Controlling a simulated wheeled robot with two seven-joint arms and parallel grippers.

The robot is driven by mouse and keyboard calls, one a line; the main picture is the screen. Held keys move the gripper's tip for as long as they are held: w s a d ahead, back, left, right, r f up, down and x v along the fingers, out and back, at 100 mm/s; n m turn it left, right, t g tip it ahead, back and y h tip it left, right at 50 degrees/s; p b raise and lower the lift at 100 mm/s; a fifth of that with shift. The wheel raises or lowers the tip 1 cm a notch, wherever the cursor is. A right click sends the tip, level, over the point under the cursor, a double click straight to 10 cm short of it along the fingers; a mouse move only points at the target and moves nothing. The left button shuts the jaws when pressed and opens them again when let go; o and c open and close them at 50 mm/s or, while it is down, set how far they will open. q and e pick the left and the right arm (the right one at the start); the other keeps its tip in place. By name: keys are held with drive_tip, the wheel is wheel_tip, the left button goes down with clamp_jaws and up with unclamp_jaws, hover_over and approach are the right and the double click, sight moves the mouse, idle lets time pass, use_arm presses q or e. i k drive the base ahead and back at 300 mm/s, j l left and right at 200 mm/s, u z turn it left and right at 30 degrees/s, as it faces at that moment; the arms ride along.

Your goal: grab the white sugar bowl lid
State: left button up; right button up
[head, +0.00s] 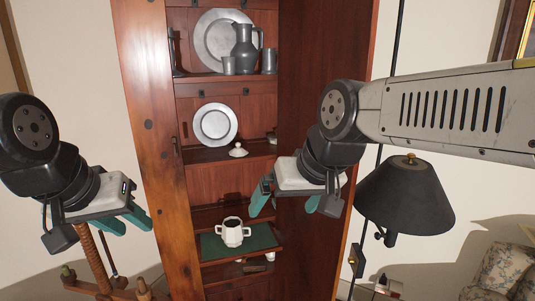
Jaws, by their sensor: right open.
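The white lid (238,151) with a small knob sits on the middle shelf (262,149) of the wooden cabinet, near the shelf's front edge. A white two-handled sugar bowl (232,232) stands uncovered on a green mat (262,237) on a lower shelf. My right gripper (290,208) is open, its teal fingers spread and empty, at the cabinet's right side. It is to the right of the lid and lower in the picture, apart from it. My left gripper (125,222) is left of the cabinet, away from the lid; its jaw opening is unclear from this angle.
A pewter plate (215,124) stands left of the lid. A pitcher (244,48), cups and a large plate (212,38) fill the upper shelf. The cabinet's side panels bound the shelves. A black lamp (405,195) stands at right, and a wooden stand (105,285) at lower left.

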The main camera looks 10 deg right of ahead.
sight(237, 152)
drive_tip(key=z, duration=0.25)
drive_tip(key=i, duration=1.05)
